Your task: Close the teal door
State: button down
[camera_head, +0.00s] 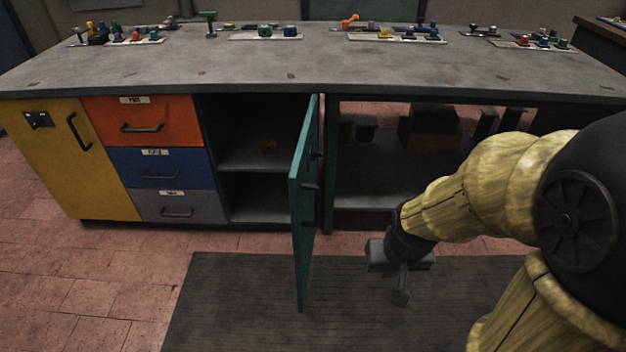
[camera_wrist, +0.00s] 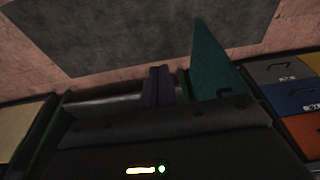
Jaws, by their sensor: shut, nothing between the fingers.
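The teal door (camera_head: 304,205) stands wide open in the head view, swung out from the cabinet and seen nearly edge-on. Its hinge side is at the right of an open compartment (camera_head: 255,150) with a shelf. Dark fittings show on the door's right-hand face. My gripper (camera_head: 401,297) is shut and empty, pointing down to the right of the door and apart from it. In the wrist view the shut fingers (camera_wrist: 158,86) are at the middle, and the teal door (camera_wrist: 217,65) is just to their right, upside down in the picture.
A yellow door (camera_head: 65,165) and orange, blue and grey drawers (camera_head: 140,122) are shut at the left. The worktop (camera_head: 330,65) carries several trays of small parts at its back. An open bay (camera_head: 375,180) holds dark items. A dark mat (camera_head: 235,300) lies clear on the floor.

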jog(key=w+a+r+m+y+p, duration=0.2)
jog(key=w+r+m+y+p, duration=0.2)
jog(key=w+r+m+p, duration=0.3)
jog(key=w+a+r+m+g+y+p, duration=0.1)
jog(key=w+r+m+y+p, duration=0.4)
jog(key=m+p, duration=0.7)
jog(key=w+a+r+p, duration=0.1)
jog(key=w+r+p, duration=0.1)
jog(key=w, duration=0.2)
jog(key=shift+a+r+m, duration=0.25)
jog(key=shift+r+m, duration=0.05)
jog(key=b, duration=0.1)
send_near(297, 190)
notch_tip(297, 190, down, 3)
jog(key=a, duration=0.2)
jog(key=a+f, duration=0.1)
jog(key=shift+w, duration=0.35)
jog(key=shift+a, duration=0.5)
